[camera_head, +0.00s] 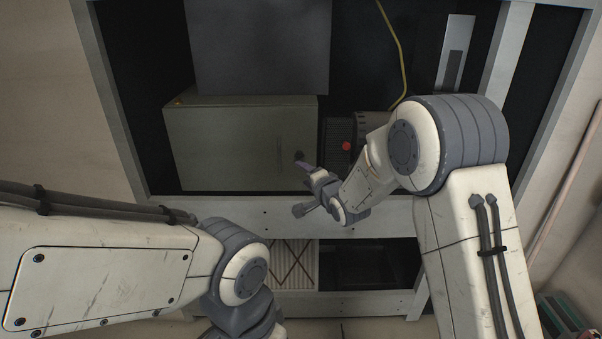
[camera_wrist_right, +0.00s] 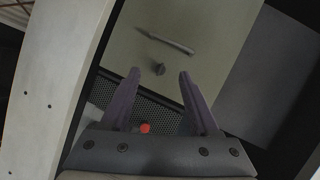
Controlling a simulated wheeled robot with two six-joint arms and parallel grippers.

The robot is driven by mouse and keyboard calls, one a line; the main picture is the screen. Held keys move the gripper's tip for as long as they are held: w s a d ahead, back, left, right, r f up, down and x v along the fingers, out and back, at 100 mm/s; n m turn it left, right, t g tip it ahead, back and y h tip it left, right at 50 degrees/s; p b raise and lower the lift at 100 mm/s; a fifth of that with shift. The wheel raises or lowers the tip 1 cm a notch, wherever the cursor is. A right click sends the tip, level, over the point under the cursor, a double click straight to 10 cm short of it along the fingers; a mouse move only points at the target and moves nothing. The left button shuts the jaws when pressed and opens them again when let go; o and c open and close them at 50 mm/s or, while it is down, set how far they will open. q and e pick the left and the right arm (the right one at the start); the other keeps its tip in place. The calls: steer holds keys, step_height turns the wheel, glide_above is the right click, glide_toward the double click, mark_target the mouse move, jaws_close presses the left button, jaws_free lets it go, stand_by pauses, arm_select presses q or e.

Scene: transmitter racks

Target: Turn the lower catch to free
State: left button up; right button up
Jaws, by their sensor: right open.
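A grey-green cabinet (camera_head: 240,145) stands in the rack, and its front fills the upper middle of the right wrist view (camera_wrist_right: 205,25). On that front are a slim bar-like handle (camera_wrist_right: 165,38) and a small dark round catch (camera_wrist_right: 158,69). A dark catch also shows near the cabinet's right edge in the head view (camera_head: 298,156); I cannot tell its turned position. My right gripper (camera_head: 302,190) is open and empty at the cabinet's lower right. In its wrist view, the fingertips (camera_wrist_right: 159,74) point toward the catch, which appears between them; contact is not visible.
A red button (camera_head: 346,146) is on the dark perforated unit right of the cabinet. A grey panel (camera_head: 258,45) is above the cabinet. A yellow cable (camera_head: 397,45) hangs at upper right. A pale rack rail (camera_head: 270,213) runs below, with a slatted panel (camera_head: 292,265) beneath.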

mark_target(300, 156)
steer(key=w+m+t, duration=0.1)
steer(key=w, duration=0.3)
steer(key=w+f+m+y, duration=0.1)
steer(key=w, duration=0.4)
steer(key=w+a+f+m+t, duration=0.1)
steer(key=w, duration=0.3)
steer(key=shift+w+t, duration=0.25)
steer(key=shift+t, duration=0.05)
jaws_close()
